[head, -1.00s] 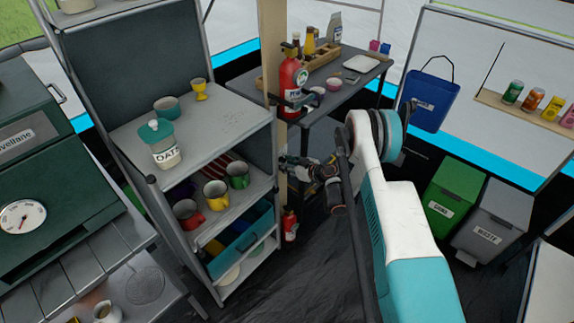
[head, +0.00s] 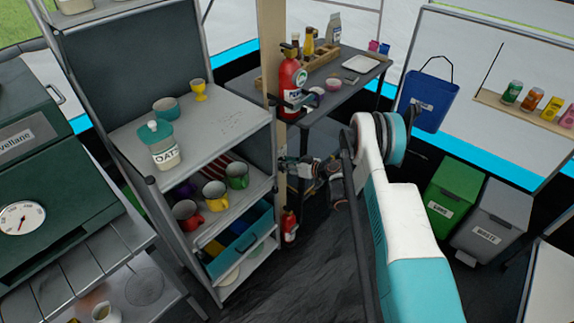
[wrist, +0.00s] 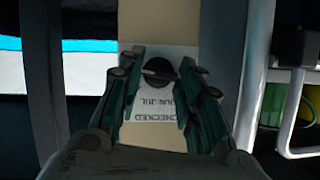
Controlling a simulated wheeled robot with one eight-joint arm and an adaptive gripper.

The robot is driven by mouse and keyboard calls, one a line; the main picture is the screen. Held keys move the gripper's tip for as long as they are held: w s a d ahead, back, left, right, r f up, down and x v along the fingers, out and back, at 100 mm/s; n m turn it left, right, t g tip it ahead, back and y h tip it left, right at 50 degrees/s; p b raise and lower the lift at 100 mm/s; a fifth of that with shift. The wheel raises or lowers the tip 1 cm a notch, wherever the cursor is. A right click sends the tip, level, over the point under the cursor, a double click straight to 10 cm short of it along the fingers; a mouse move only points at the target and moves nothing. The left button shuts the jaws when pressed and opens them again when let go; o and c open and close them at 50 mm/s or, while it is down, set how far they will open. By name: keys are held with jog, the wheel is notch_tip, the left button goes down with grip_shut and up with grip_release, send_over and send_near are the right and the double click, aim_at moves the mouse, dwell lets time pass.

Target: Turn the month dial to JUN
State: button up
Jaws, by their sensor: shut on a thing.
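The month dial (wrist: 151,72) is a dark round knob with a paler bar across it, on a white label (wrist: 155,108) fixed to a pale wooden post (wrist: 136,22). Printed words below the dial seem to include CHECKED, JUN and JUL. I cannot tell which month the bar points to. My gripper (wrist: 160,67) has its two fingers on either side of the dial, shut on it. In the head view my gripper (head: 287,164) is at the post (head: 271,40), below the red fire extinguisher (head: 291,78); the dial is hidden there.
A shelf unit (head: 205,118) with mugs and a blue drawer stands left of the post. A dark table (head: 345,88) with bottles is behind. Green (head: 452,190) and grey (head: 491,215) bins stand at right. A small red extinguisher (head: 289,227) is low by the post.

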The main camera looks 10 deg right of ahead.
jog(key=o, duration=1.1)
jog(key=shift+c, duration=0.2)
jog(key=shift+d, duration=0.1)
jog(key=v, duration=1.2)
